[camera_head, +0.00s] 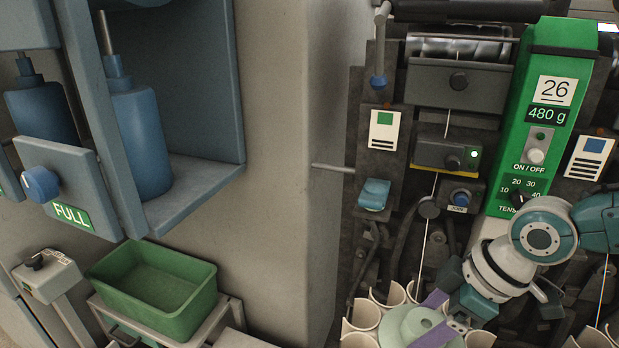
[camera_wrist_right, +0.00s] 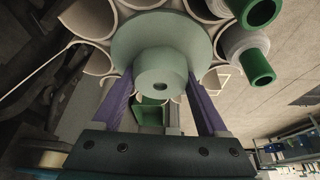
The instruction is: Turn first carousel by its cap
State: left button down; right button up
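The carousel shows at the bottom of the head view as a ring of cream tubes (camera_head: 361,316) around a pale green round cap (camera_head: 405,328). In the right wrist view the cap's wide disc (camera_wrist_right: 125,45) carries a raised round knob (camera_wrist_right: 160,78) with a dark centre hole. My right gripper (camera_head: 440,316) reaches down to the cap from the right. Its purple fingers (camera_wrist_right: 160,90) stand wide apart, one on each side of the knob, with nothing clearly clamped. Whether the fingertips touch the knob is hard to tell. My left gripper is not in view.
The winder's green panel (camera_head: 548,120) marked 26 rises behind my right arm. A green bin (camera_head: 155,288) and blue bottles (camera_head: 140,135) stand at the left. Two green-ended tubes (camera_wrist_right: 256,68) sit in the carousel's ring.

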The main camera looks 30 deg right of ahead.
jog(key=o, duration=0.3)
jog(key=shift+o, duration=0.2)
jog(key=p+v, duration=0.3)
jog(key=v, duration=0.7)
jog(key=s+a+r, duration=0.1)
jog(key=s+a, duration=0.2)
jog(key=a, duration=0.6)
jog(key=s+a, duration=0.2)
jog(key=a, duration=0.8)
notch_tip(320, 180, up, 42)
jog(key=s+d+m+h+p, duration=0.2)
jog(key=m+p, duration=0.1)
jog(key=p, duration=3.5)
jog(key=shift+d+m+p, duration=0.25)
jog(key=shift+m+p, duration=0.1)
jog(key=shift+m, duration=0.05)
